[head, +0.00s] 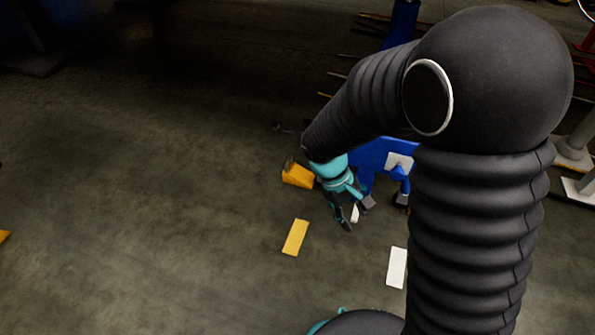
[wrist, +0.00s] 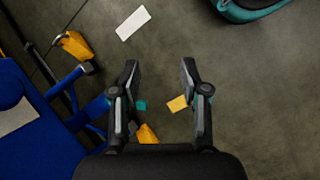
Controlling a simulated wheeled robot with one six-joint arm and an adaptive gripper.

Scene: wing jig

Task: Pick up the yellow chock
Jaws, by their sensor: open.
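A yellow chock (head: 298,176) sits on the floor left of my gripper (head: 356,216) in the head view, close to my wrist. A yellow piece (wrist: 148,134) shows low in the wrist view, partly hidden behind my gripper's base; it appears to be that chock. Another yellow chock-like block (wrist: 76,45) lies at the upper left of the wrist view, left of the fingers; my arm seems to hide it in the head view. My gripper also shows in the wrist view (wrist: 159,70), fingers apart, with bare floor between the tips.
A flat yellow strip (head: 295,237) and a white strip (head: 397,267) lie on the floor. A blue stand (head: 376,158) is close behind my gripper and fills the left of the wrist view. The floor on the left of the head view is largely clear.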

